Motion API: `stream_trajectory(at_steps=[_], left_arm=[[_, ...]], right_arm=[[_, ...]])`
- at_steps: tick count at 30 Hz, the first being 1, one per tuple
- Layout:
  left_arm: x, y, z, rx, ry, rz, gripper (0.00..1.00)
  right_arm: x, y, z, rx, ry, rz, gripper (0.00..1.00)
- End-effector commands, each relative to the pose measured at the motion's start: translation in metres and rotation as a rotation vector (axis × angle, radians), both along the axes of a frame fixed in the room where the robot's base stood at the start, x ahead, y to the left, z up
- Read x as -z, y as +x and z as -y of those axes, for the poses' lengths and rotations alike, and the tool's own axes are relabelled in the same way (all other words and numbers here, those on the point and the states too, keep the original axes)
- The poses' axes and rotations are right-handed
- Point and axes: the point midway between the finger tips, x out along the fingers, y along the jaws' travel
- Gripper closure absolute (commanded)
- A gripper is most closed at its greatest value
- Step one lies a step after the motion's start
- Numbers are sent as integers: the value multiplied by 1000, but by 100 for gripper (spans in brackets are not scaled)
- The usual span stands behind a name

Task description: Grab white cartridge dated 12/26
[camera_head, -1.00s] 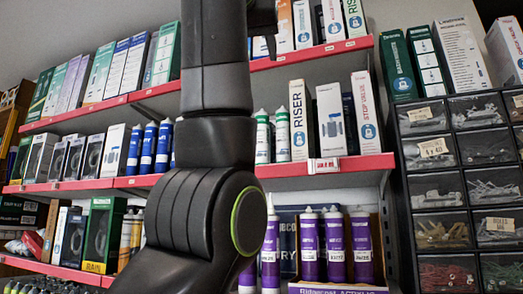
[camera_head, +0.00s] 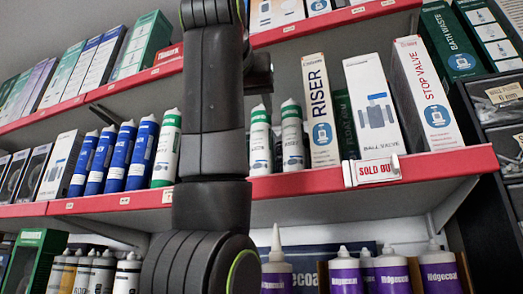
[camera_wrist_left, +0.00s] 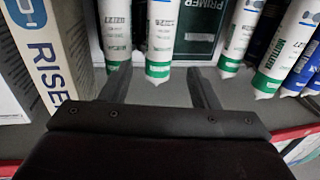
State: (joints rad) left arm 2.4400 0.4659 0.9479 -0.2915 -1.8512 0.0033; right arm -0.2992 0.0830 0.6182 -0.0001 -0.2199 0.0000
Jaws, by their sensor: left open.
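White cartridges with green bands stand on the middle shelf in the head view. One (camera_head: 167,148) is left of my arm, and two (camera_head: 261,140) (camera_head: 292,138) are right of it. Their dates are too small to read there. The left wrist view shows several white cartridges upside down, with small printed labels I cannot read surely. My left gripper (camera_wrist_left: 158,72) is open and empty. One white cartridge (camera_wrist_left: 161,38) lines up with the gap between its fingers; another (camera_wrist_left: 116,32) is beyond the left finger. In the head view my arm hides the gripper's fingers.
Blue cartridges (camera_head: 117,155) stand to the left. A Riser box (camera_head: 320,112) stands right of the white cartridges, with valve boxes (camera_head: 374,110) beyond. A red shelf edge (camera_head: 300,184) bears a sold-out tag (camera_head: 375,171). Purple cartridges (camera_head: 392,272) are below, and another shelf is above.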

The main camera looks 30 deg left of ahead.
Motion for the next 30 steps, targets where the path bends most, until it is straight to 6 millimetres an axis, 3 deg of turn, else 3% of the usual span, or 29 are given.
stream_trajectory(at_steps=[5, 12, 18, 30], left_arm=[[-5, 39, -18, -4, -1, -5, 45], [-4, 80, -37, -4, -2, -4, 45], [-2, 92, -42, -2, 0, -1, 45], [-8, 129, -55, -3, -1, -4, 45]], right_arm=[[-23, -17, 6, 2, -8, -25, 64], [-44, -2, 3, 0, -4, -3, 64], [-48, 11, -8, 0, 9, 17, 64], [-82, -3, -5, 3, 6, -2, 64]])
